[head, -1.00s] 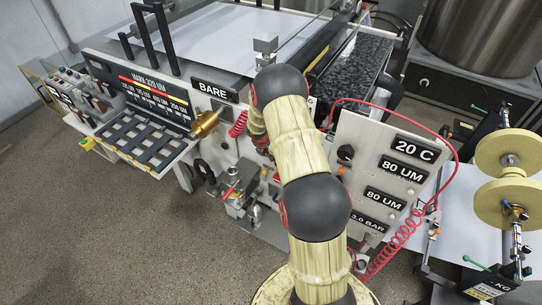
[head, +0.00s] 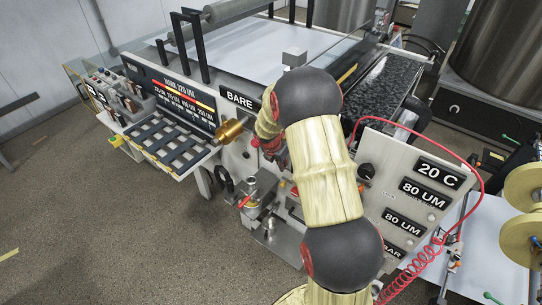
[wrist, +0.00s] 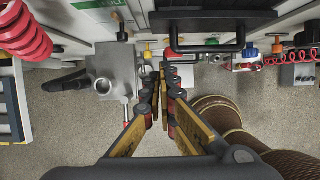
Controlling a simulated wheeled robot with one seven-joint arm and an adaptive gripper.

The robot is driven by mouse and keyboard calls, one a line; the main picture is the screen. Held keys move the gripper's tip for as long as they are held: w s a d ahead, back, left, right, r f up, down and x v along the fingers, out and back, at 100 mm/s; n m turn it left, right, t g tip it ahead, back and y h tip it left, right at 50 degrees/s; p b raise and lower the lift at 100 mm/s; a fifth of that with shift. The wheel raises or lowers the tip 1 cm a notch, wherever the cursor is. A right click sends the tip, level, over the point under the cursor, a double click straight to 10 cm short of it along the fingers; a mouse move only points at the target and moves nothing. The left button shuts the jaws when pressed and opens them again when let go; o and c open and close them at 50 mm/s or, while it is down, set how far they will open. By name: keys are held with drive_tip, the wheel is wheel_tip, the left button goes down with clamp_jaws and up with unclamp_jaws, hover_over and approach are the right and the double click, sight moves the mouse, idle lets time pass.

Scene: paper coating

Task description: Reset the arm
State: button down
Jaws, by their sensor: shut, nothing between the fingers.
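My gripper (wrist: 163,84) shows in the wrist view with its two fingers close together, shut and empty. Its fingertips point toward the front of the coating machine, just right of a grey metal block (wrist: 115,72) and below a black bar handle (wrist: 200,47). I cannot see contact with either. In the head view my arm, with pale segments and black joints, stands in front of the machine and the gripper itself cannot be made out.
The coating machine (head: 240,99) carries a slotted rack (head: 172,141) and a brass knob (head: 229,131). A sloped panel (head: 408,190) with "20 C" and "80 UM" labels stands right of my arm, with a red coiled hose (head: 412,269). Open floor (head: 110,220) lies at the left.

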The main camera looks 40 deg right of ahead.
drive_tip(key=shift+r, duration=0.1)
drive_tip(key=s+a+r+m+t+y+b, duration=0.2)
drive_tip(key=s+a+m+b, duration=0.8)
drive_tip(key=s+a+b, duration=0.2)
drive_tip(key=s+a+r+m+t+y+b, duration=0.2)
drive_tip(key=s+a+r+m+b, duration=0.1)
drive_tip(key=s+a+m+b, duration=0.8)
drive_tip(key=s+a+b, duration=0.1)
drive_tip(key=s+a, duration=0.4)
drive_tip(key=a, duration=0.1)
drive_tip(key=shift+s+a+r+m, duration=0.3)
drive_tip(key=shift+a+r, duration=0.05)
